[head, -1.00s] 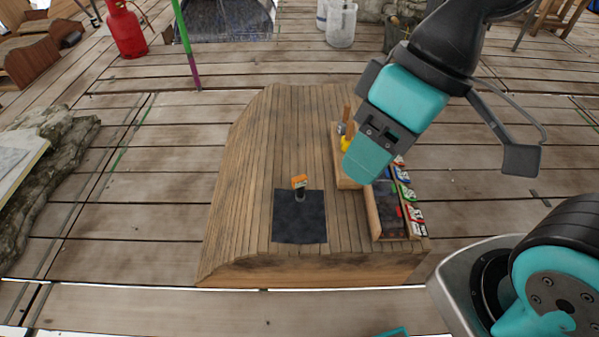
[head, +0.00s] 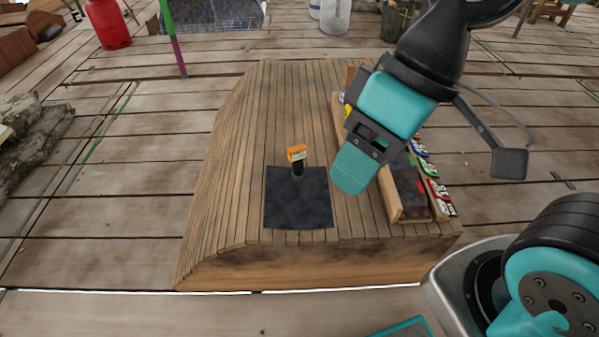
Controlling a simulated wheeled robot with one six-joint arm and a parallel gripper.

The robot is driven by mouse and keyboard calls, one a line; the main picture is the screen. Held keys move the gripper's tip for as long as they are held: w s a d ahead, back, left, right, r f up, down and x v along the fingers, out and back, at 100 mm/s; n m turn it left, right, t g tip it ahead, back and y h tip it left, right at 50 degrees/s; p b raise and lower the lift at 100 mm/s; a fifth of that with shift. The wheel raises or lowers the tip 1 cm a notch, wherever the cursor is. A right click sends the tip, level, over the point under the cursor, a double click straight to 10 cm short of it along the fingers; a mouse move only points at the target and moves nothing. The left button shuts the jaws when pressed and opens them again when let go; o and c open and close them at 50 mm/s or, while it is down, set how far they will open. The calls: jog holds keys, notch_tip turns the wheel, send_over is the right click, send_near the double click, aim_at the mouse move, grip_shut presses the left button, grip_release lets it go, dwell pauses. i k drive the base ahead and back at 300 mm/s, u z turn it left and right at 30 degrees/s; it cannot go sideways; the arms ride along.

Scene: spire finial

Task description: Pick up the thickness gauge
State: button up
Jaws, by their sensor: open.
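The thickness gauge (head: 297,159) looks like a small upright device with an orange top and a dark lower part. It stands at the back part of a dark square mat (head: 298,212) on the wooden slatted surface. My gripper (head: 355,168) is above the surface, to the right of the gauge and apart from it. Its teal finger points down and left. The jaws are open, with nothing seen between them. The second finger is mostly hidden by the first.
A wooden tray (head: 395,208) with dark and coloured items stands right of the mat, partly behind my gripper. Several coloured pieces (head: 432,172) line its right side. The slatted surface (head: 235,160) left of the mat is clear. A red cylinder (head: 107,24) stands far back left.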

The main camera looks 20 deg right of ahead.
aim_at(296, 155)
jog(key=u, duration=0.25)
jog(key=k, duration=0.45)
jog(key=u, duration=1.15)
jog(key=i, duration=0.7)
jog(key=z, duration=0.85)
jog(key=i, duration=0.55)
jog(key=z, duration=0.5)
